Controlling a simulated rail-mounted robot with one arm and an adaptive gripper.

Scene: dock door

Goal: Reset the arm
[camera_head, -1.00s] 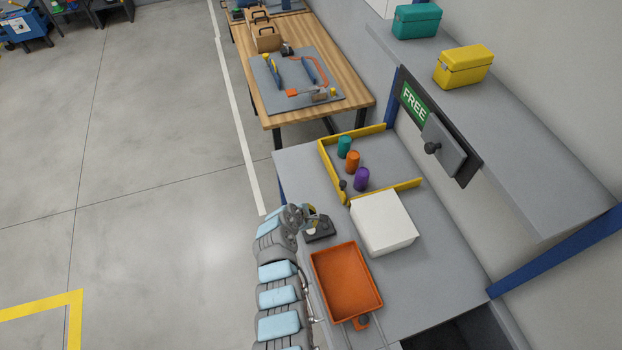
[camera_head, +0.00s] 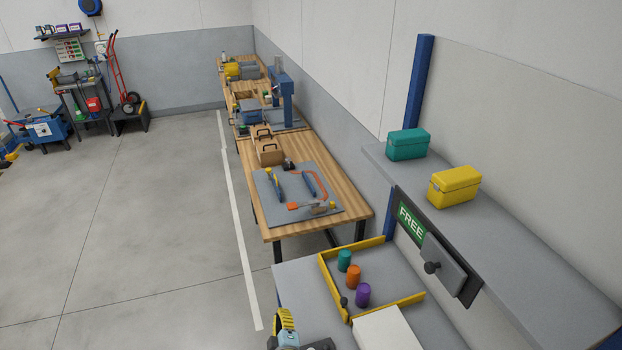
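Only a small part of my arm shows, at the bottom edge of the picture. It is a light blue piece with a yellow and dark ribbed part on top, which may be my gripper (camera_head: 284,321). No fingertips can be made out, so I cannot tell whether it is open or shut. It appears beside the near left edge of the grey bench (camera_head: 296,283). The rest of the arm is cut off by the frame.
A yellow-edged area (camera_head: 332,275) holds a teal cylinder (camera_head: 344,261), an orange one (camera_head: 354,277) and a purple one (camera_head: 362,295). A white box (camera_head: 386,331) stands nearer. A shelf (camera_head: 520,240) overhangs at right, bearing teal (camera_head: 407,144) and yellow (camera_head: 454,187) cases.

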